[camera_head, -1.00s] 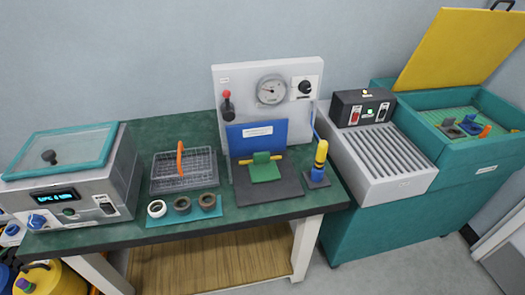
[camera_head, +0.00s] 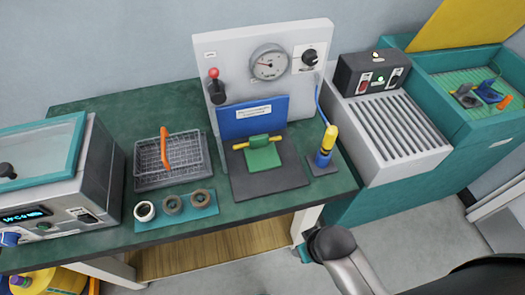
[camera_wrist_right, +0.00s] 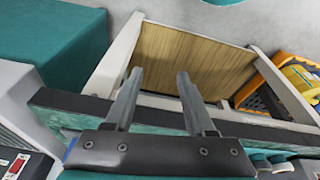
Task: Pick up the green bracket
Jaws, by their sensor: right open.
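The green bracket (camera_head: 263,155) sits on a dark grey base plate (camera_head: 285,180) in front of an upright blue panel (camera_head: 250,116). A yellow bar (camera_head: 241,146) crosses at its upper edge. My right gripper (camera_wrist_right: 159,75) is open, with nothing between its fingers, in the right wrist view. The bracket is not seen in that view. In the head view my right arm comes in from the bottom right, low in front of the table's front edge and apart from the bracket. My left gripper is not in view.
A yellow-and-blue tool (camera_head: 326,147) stands just right of the base plate. A wire basket (camera_head: 150,178) with an orange handle and a teal mat (camera_head: 206,216) with three rings are to the left. A gauge panel (camera_head: 225,70) rises behind. A grooved grey unit (camera_head: 408,150) stands at right.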

